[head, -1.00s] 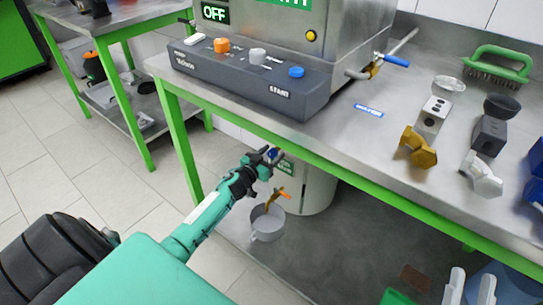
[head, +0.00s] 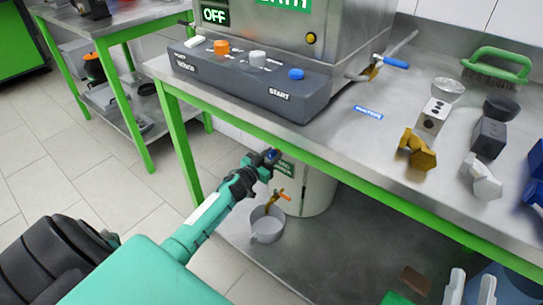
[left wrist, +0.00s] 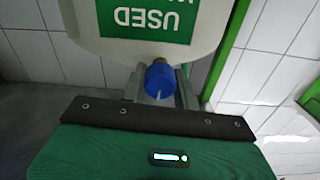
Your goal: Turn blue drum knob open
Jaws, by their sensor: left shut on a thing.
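The blue drum knob (left wrist: 160,80) sits on a brass neck at the end of the pale drum (left wrist: 205,40), which bears a green "USED" label. My left gripper (left wrist: 160,92) is shut on the knob, one finger on each side of it. A pale line on the knob's face points roughly up and down in the left wrist view. In the head view, my left gripper (head: 269,157) is at the drum (head: 318,190) under the bench edge and hides most of the knob.
The green bench edge (head: 330,178) runs just above my left gripper. Below it, an orange-handled tap (head: 280,195) sits over a grey jug (head: 267,226). The control box (head: 250,78) and several loose parts are on the bench top.

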